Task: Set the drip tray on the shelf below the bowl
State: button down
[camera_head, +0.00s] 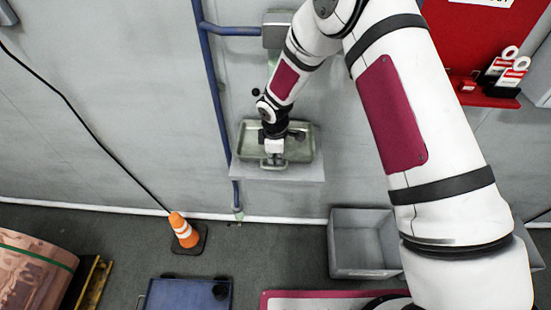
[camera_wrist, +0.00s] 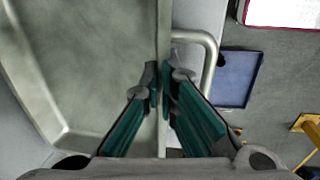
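The drip tray (camera_head: 300,150) is a shallow grey-green metal tray with a raised rim. It is over the pale shelf (camera_head: 306,173) on the wall and appears to lie flat on it; the contact underneath is hidden. My gripper (camera_head: 272,150) is at the tray's front edge by its handle. In the wrist view the tray (camera_wrist: 95,60) fills the left side, and my fingertips (camera_wrist: 163,88) close on its rim from both sides, beside the bent handle (camera_wrist: 212,58). A grey box-like fitting (camera_head: 277,26) above may be the bowl; my arm partly covers it.
Blue pipes (camera_head: 207,80) run along the wall left of the shelf. An orange cone (camera_head: 183,230), a grey bin (camera_head: 362,240), a blue platform (camera_head: 187,294) and a copper roll (camera_head: 35,275) stand on the floor. A red panel (camera_head: 480,45) is at upper right.

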jog(key=shift+f, duration=0.35)
jog(key=c, duration=1.8)
grip_release()
jog(key=shift+f, duration=0.15)
